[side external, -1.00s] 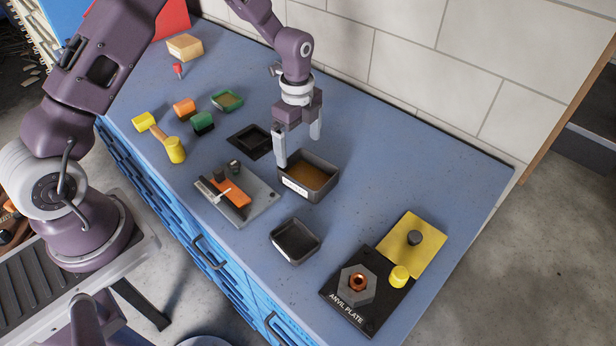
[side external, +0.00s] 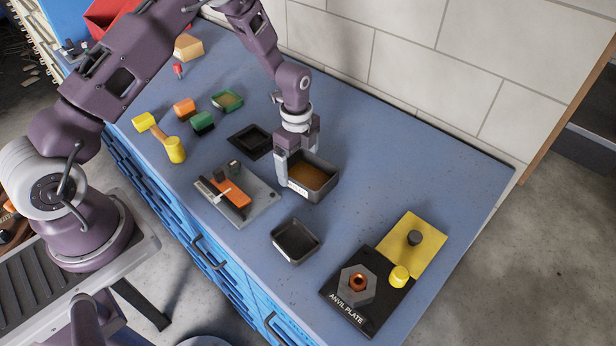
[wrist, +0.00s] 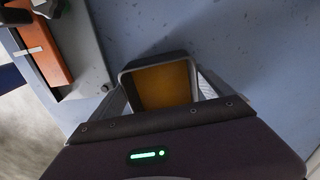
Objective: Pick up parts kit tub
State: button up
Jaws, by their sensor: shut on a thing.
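The parts kit tub (side external: 322,188) is a dark open box with a brown-orange inside and a white label on its front. It stands on the blue bench, near the middle. My gripper (side external: 298,167) points down at the tub's left end in the side view and is shut on it. In the wrist view the tub (wrist: 163,68) lies between the two fingers of my gripper (wrist: 165,92), which reach along its sides. The nearer part of the tub is hidden by the gripper body in the wrist view.
A grey fixture with an orange block (side external: 231,194) is left of the tub. An empty dark tray (side external: 295,241) is in front, and a flat black tray (side external: 249,141) behind left. The anvil plate (side external: 353,304) is at the right. The bench right of the tub is clear.

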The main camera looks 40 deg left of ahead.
aim_at(300, 176)
notch_tip(300, 176, up, 10)
jog(key=s+d+r+n, duration=0.2)
jog(key=s+d+n, duration=0.75)
jog(key=n, duration=0.55)
jog(key=s+d+r+n, duration=0.3)
jog(key=s+d+n, duration=0.5)
jog(key=d+n, duration=0.5)
jog(key=w+a+r+n+g+h, duration=0.1)
jog(key=a+g+h, duration=0.4)
jog(key=h, duration=0.6)
jog(key=w+a+n+g+h, duration=0.1)
jog(key=w+a+g+h, duration=0.2)
jog(key=h, duration=0.8)
jog(key=shift+w+a+r+g, duration=0.35)
jog(key=shift+a+g, duration=0.85)
jog(key=shift+a, duration=1.05)
